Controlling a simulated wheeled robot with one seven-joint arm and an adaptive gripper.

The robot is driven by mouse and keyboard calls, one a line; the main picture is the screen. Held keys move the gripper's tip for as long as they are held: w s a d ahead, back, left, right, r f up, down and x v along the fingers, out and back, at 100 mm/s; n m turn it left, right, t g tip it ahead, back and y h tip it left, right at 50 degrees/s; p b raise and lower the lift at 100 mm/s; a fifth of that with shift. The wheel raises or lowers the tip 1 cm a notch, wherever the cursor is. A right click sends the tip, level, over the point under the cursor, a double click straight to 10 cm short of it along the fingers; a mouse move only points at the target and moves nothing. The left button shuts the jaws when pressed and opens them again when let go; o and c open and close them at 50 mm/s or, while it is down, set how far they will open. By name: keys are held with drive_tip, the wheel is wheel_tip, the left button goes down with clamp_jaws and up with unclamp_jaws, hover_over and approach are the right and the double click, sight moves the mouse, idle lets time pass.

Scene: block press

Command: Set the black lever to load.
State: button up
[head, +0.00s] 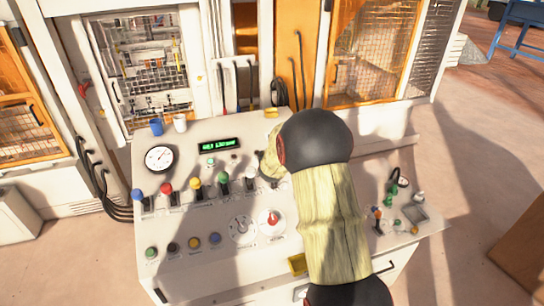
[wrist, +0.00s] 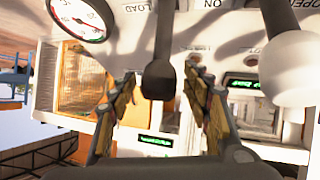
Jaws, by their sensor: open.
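The black lever (wrist: 158,78) is in the middle of the wrist view, a dark shaft ending in a round black knob. The word LOAD (wrist: 137,7) is on the white panel left of its shaft and ON is to its right. My gripper (wrist: 160,100) is open, with one finger on each side of the black knob. Gaps show between the knob and both fingers. In the head view my gripper (head: 270,165) is at the right end of the lever row, largely hidden by my arm, and I cannot clearly single out the black lever there.
A white knob (wrist: 297,68) stands close to the right finger. On the console (head: 185,270), blue (head: 137,195), red (head: 166,188), yellow (head: 194,183) and green (head: 223,178) levers stand left of my gripper.

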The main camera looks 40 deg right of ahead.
drive_tip(key=v, duration=1.2)
idle(0.4)
drive_tip(key=s+a+f+g+y+b, duration=0.2)
drive_tip(key=s+a+f+y, duration=0.1)
drive_tip(key=s+a+f, duration=0.3)
drive_tip(key=s+a+f+g+y+b, duration=0.1)
drive_tip(key=s+a+f+y, duration=0.25)
drive_tip(key=a, duration=0.55)
drive_tip(key=s+a+f+n+b, duration=0.3)
drive_tip(key=s+a+b, duration=0.4)
drive_tip(key=s+b, duration=0.4)
drive_tip(key=s+a+f+n+g+y+b, duration=0.1)
drive_tip(key=s+a+f+n+b, duration=0.1)
drive_tip(key=s+a+f+b, duration=0.3)
drive_tip(key=s+a+b, duration=0.3)
drive_tip(key=s+b, duration=0.3)
drive_tip(key=b, duration=0.2)
drive_tip(key=shift+s+a+f+n+b, duration=0.35)
drive_tip(key=shift+s+f+n+b, duration=0.05)
